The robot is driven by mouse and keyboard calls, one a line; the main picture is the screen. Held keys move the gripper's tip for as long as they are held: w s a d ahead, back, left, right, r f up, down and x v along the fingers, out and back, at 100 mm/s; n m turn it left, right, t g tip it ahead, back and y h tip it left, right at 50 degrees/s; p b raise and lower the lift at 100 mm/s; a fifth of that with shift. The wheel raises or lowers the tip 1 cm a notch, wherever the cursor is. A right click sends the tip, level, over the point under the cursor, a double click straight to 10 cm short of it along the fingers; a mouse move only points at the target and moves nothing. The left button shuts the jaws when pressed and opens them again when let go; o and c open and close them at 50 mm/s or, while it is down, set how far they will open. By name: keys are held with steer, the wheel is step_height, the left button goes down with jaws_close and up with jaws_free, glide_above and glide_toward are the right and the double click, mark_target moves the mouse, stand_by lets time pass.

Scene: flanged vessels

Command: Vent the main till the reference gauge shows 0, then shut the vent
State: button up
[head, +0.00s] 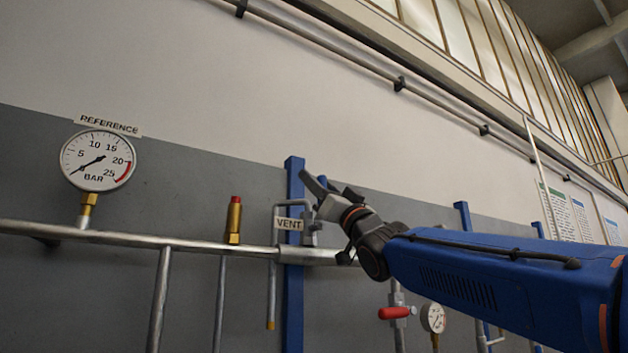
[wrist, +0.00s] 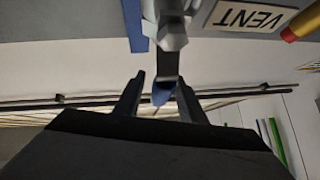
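The reference gauge (head: 98,160) hangs at the left, under its REFERENCE label. Its needle points to the lower left, below the 5, at or very near the bottom end of the scale. In the wrist view the pale valve body (wrist: 168,28) carries a grey lever with a blue end (wrist: 163,93). My gripper (head: 328,187) is at the vent valve. Its fingers (wrist: 160,80) stand apart on both sides of the lever, with gaps visible. The lever is mostly hidden in the head view.
The main pipe (head: 160,240) runs across the wall. A brass fitting with a red top (head: 235,220) rises from it left of the vent. A blue post (head: 293,310) stands behind. A red-handled valve (head: 395,313) and small gauge (head: 433,318) are below my arm.

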steer(key=shift+x, duration=0.75)
jaws_close()
steer(key=shift+d, duration=0.1)
steer(key=w+d+f+m+h, duration=0.3)
steer(key=d+f+m+h, duration=0.2)
steer(key=m+h, duration=0.6)
steer(key=w+d+f+m+h, duration=0.3)
steer(key=f+m+h, duration=0.3)
steer(key=m+h, duration=0.6)
steer(key=shift+w+d+m, duration=0.35)
steer(key=shift+d+m, duration=0.55)
steer(key=shift+m, duration=3.1)
steer(key=shift+f, duration=0.1)
